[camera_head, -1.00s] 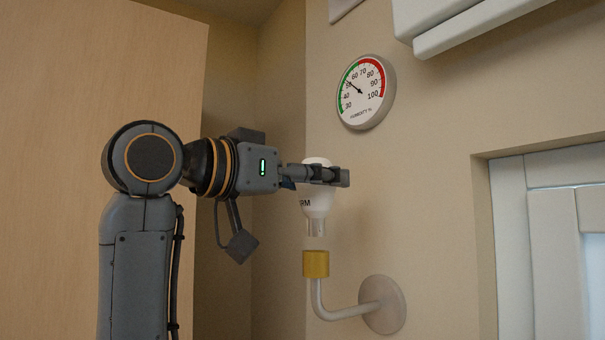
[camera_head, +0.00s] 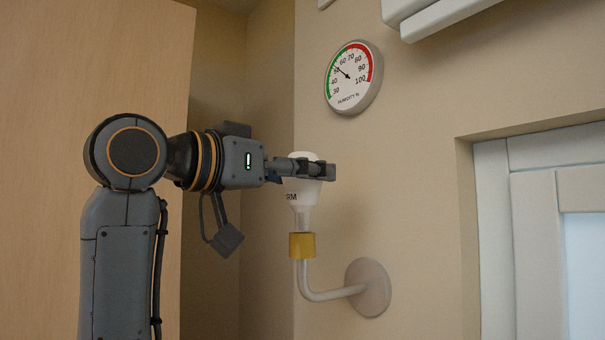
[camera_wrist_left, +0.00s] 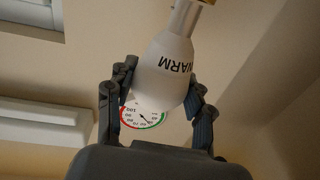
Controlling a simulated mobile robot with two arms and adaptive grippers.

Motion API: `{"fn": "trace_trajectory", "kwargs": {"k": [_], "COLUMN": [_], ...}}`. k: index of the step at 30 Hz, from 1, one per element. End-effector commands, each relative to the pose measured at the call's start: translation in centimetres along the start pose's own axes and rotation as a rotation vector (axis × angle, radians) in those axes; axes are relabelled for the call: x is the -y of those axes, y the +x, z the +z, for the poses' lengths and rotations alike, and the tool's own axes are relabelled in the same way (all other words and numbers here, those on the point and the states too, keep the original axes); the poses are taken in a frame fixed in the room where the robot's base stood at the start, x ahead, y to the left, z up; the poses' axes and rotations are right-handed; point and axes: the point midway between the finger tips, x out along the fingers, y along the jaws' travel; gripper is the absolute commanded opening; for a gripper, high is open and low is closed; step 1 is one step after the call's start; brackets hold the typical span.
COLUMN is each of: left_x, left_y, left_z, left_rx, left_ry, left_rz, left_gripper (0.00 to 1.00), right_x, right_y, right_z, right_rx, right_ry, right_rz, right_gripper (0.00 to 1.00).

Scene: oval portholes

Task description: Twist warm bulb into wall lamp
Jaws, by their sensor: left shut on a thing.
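The white bulb (camera_head: 301,193), with "RM" of its lettering showing, hangs upright with its narrow end down. My left gripper (camera_head: 312,170) is shut on its wide upper part. The wall lamp has a yellow socket (camera_head: 302,246) on a bent pale arm and a round wall plate (camera_head: 368,288). The bulb's metal end is at the socket's top; how far it is inside I cannot tell. In the left wrist view the bulb (camera_wrist_left: 168,62), lettered "WARM", sits between the gripper's fingers (camera_wrist_left: 160,88). A bit of yellow shows at the top edge. My right gripper is out of view.
A round humidity gauge (camera_head: 352,77) is on the wall above right of the bulb. A recessed white window frame (camera_head: 531,245) is at the right. A white housing (camera_head: 450,15) is at the top. A wooden panel (camera_head: 90,70) stands behind my arm.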

Motion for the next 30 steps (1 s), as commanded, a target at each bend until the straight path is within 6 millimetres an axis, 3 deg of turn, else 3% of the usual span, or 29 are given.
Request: {"fn": "trace_trajectory", "kwargs": {"k": [30], "left_x": [-0.01], "left_y": [-0.18], "left_z": [0.69], "left_rx": [-0.001], "left_ry": [0.0], "left_rz": [0.0], "left_gripper": [0.21], "right_x": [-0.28], "right_y": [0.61], "right_z": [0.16], "right_rx": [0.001], "right_ry": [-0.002], "right_rz": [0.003], "right_gripper": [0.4]}}
